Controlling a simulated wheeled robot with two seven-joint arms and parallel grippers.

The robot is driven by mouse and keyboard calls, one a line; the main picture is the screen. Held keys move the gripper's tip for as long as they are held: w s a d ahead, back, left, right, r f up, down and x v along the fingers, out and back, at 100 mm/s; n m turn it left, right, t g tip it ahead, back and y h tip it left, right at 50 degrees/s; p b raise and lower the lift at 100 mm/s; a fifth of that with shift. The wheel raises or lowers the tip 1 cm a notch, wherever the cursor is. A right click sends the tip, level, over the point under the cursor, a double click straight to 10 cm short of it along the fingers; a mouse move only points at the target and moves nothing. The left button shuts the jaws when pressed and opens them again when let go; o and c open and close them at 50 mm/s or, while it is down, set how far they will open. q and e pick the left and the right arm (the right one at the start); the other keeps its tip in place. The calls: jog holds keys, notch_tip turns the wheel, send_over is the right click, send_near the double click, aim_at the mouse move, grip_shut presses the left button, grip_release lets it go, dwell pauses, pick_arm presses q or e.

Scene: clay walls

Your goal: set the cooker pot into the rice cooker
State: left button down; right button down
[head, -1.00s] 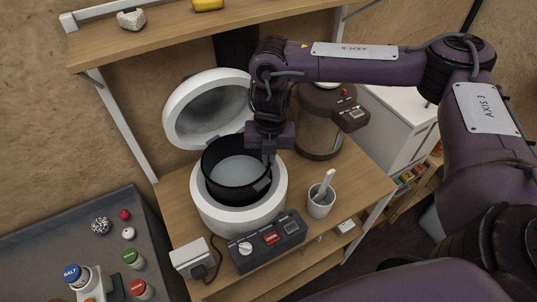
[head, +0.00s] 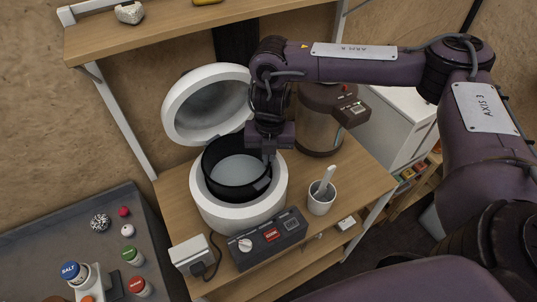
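The rice cooker (head: 238,217) is a white round body with a dark control panel at its front, standing on a wooden table. Its white lid (head: 207,104) is swung open at the back. The black cooker pot (head: 225,192) sits inside the mouth of the cooker, with its dark rim a little above the white ring and a pale inside. My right gripper (head: 267,156) is at the pot's right rear rim, pointing down. Its fingers appear closed over the rim, though they are small and partly hidden. My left gripper is not in view.
A white mortar with pestle (head: 320,197) stands right of the cooker. A brown canister appliance (head: 320,125) stands behind my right gripper. A shelf (head: 180,28) runs above. A grey counter (head: 50,236) with jars is at left.

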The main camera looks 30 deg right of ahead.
jog(key=shift+f+b, duration=0.7)
jog(key=shift+f, duration=0.3)
jog(key=shift+w+f, duration=0.1)
jog(key=shift+f, duration=0.1)
jog(key=shift+f+b, duration=0.5)
jog(key=shift+f, duration=0.15)
dwell(0.3)
jog(key=c, duration=1.6)
grip_release()
jog(key=shift+s+f, duration=0.15)
jog(key=shift+s, duration=0.05)
jog(key=shift+w+r, duration=0.1)
jog(key=shift+r, duration=0.4)
notch_tip(320, 180, up, 7)
jog(key=shift+r, duration=0.1)
